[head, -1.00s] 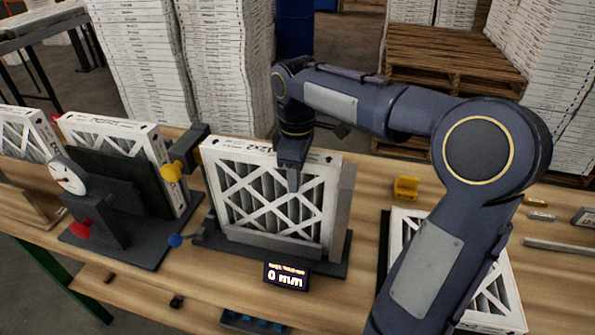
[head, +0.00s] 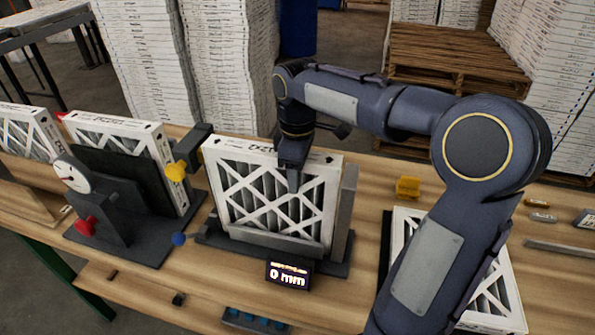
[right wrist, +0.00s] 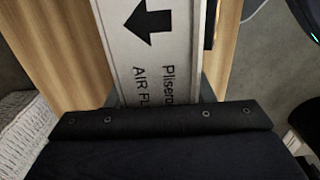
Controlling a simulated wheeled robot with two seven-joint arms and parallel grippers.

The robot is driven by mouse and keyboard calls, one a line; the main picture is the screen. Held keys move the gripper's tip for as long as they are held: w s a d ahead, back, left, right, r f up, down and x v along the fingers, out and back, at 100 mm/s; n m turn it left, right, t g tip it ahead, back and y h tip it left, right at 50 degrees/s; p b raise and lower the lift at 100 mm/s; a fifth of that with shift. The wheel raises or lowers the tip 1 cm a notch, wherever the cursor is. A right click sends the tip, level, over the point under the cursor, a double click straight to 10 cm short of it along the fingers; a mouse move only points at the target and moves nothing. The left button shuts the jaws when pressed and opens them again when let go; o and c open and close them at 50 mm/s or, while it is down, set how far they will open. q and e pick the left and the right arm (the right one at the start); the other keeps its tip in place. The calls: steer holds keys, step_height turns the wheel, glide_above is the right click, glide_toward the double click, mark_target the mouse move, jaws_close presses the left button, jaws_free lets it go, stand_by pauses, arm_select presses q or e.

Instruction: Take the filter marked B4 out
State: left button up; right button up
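A white-framed pleated filter (head: 275,200) stands upright in the dark middle fixture (head: 335,266). I cannot read a B4 mark on any filter. My right gripper (head: 292,178) is at this filter's top edge, with one finger down over its front face. In the right wrist view the filter's top edge (right wrist: 150,50), with a black arrow and print, runs under the gripper body. The far finger is hidden and the contact is not clear, so I cannot tell how far the gripper is closed. My left gripper is not in view.
A small display (head: 288,275) in front reads 0 mm. At left, a second filter (head: 120,135) stands in a fixture with a dial gauge (head: 72,173). Another filter (head: 500,290) lies at right, partly behind my right arm. A yellow block (head: 408,187) sits on the wooden bench.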

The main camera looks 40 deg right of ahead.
steer(key=shift+r+p, duration=2.4)
steer(key=shift+r, duration=1.1)
steer(key=shift+o, duration=0.4)
steer(key=o, duration=0.5)
steer(key=shift+c, duration=0.2)
